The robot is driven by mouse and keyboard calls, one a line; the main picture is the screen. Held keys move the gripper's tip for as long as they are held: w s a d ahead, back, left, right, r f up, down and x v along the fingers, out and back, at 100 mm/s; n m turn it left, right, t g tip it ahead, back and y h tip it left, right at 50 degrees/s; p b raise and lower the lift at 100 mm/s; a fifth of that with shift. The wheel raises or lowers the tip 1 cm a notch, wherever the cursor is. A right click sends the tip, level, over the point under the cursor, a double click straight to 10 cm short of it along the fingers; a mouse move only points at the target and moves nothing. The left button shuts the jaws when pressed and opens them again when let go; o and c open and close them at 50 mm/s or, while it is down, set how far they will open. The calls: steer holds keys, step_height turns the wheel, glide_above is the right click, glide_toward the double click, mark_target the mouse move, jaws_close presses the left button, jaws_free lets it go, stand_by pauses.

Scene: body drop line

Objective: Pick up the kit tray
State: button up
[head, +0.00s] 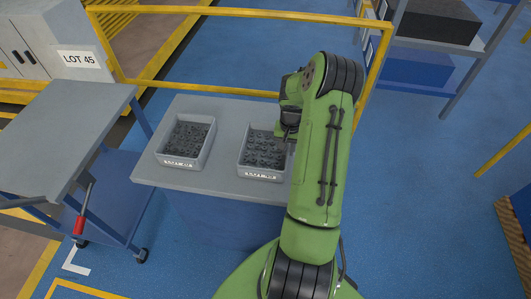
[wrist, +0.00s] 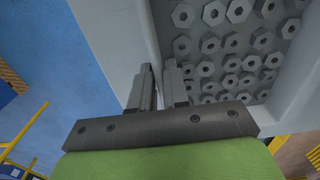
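Two light grey trays of dark hex nuts stand on a grey table (head: 215,185). The right tray (head: 262,174) is by my gripper, and the left tray (head: 186,163) is apart from it. Which one is the kit tray I cannot tell. In the head view my gripper (head: 289,132) is at the right tray's far right side, partly hidden by my arm. In the wrist view the two fingers (wrist: 158,88) are close together at a side wall of the tray (wrist: 153,35), with nuts to their right. Whether they press on the wall is not clear.
A cart (head: 62,130) with a red handle stands left of the table. A yellow rail (head: 200,90) runs behind the table. A shelf (head: 440,40) stands at the back right. Blue floor (head: 430,200) is open to the right.

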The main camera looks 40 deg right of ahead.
jaws_close()
steer(key=shift+r, duration=0.1)
